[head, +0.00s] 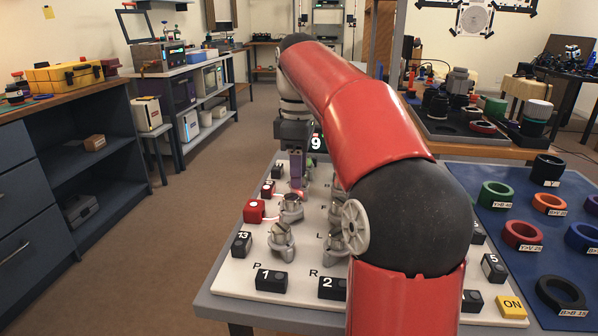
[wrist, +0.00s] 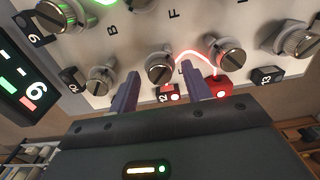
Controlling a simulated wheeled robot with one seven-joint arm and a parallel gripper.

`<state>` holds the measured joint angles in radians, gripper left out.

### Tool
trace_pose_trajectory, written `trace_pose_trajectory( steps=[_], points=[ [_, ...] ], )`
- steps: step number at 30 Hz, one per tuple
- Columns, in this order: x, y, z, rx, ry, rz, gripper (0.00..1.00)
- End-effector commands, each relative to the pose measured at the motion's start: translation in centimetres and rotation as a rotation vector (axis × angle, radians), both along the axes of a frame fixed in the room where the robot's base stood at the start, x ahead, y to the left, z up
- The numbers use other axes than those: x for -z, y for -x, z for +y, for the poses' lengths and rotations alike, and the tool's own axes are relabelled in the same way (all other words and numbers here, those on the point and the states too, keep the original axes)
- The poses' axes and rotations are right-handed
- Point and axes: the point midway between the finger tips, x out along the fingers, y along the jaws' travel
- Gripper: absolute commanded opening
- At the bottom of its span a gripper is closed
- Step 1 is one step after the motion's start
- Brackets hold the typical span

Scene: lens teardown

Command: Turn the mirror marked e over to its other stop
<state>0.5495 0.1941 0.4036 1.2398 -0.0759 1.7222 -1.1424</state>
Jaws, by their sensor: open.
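Several round slotted metal mirror mounts stand on a white board (head: 232,277). In the wrist view one mount (wrist: 160,67) sits between and just beyond the tips of my gripper (wrist: 158,75), which is open and empty. A letter beside it is partly hidden, so I cannot tell which mount is marked e. Another mount (wrist: 232,55) is to the right, beside a glowing red line, and one (wrist: 102,82) is to the left. In the head view my gripper (head: 296,170) points down over the board's far left part; my arm hides much of the board.
A red block (wrist: 220,87) and number block 12 (wrist: 168,93) lie close to the fingers. Block 13 (head: 241,244) and block 1 (head: 271,280) stand at the board's left and front. A blue mat (head: 512,272) with coloured rings lies at right.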

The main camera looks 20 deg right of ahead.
Motion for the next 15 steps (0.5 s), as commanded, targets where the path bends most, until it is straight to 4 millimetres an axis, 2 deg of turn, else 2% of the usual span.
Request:
trace_pose_trajectory(
  steps=[9, 15],
  points=[
    [0.29, 0.01, 0.00, 0.000, 0.000, 0.000, 0.49],
    [0.28, 0.02, -0.01, 0.000, 0.000, 0.000, 0.22]
  ],
)
